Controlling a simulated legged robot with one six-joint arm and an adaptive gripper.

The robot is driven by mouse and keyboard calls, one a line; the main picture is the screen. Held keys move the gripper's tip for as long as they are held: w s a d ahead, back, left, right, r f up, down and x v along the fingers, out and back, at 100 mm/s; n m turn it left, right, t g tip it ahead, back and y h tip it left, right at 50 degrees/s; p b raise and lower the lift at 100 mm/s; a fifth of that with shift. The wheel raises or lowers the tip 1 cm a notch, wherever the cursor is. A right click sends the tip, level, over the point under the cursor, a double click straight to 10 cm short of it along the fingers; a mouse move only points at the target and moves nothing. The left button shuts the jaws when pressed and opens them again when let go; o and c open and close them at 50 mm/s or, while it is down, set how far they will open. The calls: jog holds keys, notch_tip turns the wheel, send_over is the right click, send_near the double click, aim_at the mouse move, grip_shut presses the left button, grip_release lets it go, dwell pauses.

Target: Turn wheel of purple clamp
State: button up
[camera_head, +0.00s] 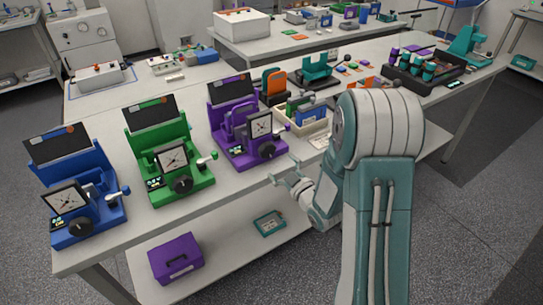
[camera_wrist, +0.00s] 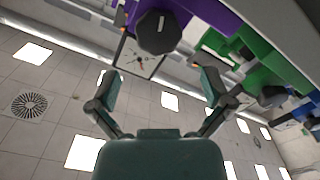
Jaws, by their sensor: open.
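The purple clamp (camera_head: 232,117) stands on the bench, third in the row after the blue and green ones. Its black round wheel (camera_head: 266,149) is low on its front, below a square dial (camera_head: 260,127). My gripper (camera_head: 282,178) is in front of the bench edge, below and a little right of the wheel, apart from it. In the wrist view, the black wheel (camera_wrist: 158,32) shows at the top middle with a pale mark on it. My gripper (camera_wrist: 160,88) is open there, with its two fingers spread and nothing between them.
The green clamp (camera_head: 168,155) and blue clamp (camera_head: 72,190) stand to the left. A beige bin (camera_head: 311,128) with parts sits right of the purple clamp. Below, the lower shelf (camera_head: 215,240) holds a purple box (camera_head: 176,259). Open floor lies before the bench.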

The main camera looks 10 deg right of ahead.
aim_at(269, 152)
jog(key=v, duration=0.4)
jog(key=shift+s+d, duration=0.1)
jog(key=shift+s, duration=0.15)
dwell(0.5)
jog(key=w+a+m, duration=0.1)
jog(key=w, duration=0.2)
jog(key=w+a+m, duration=0.1)
jog(key=w+m, duration=0.1)
jog(key=w, duration=0.2)
jog(key=w+a+m, duration=0.1)
jog(key=w+m, duration=0.1)
jog(key=w, duration=0.2)
jog(key=shift+w+a, duration=0.25)
jog(key=c, duration=1)
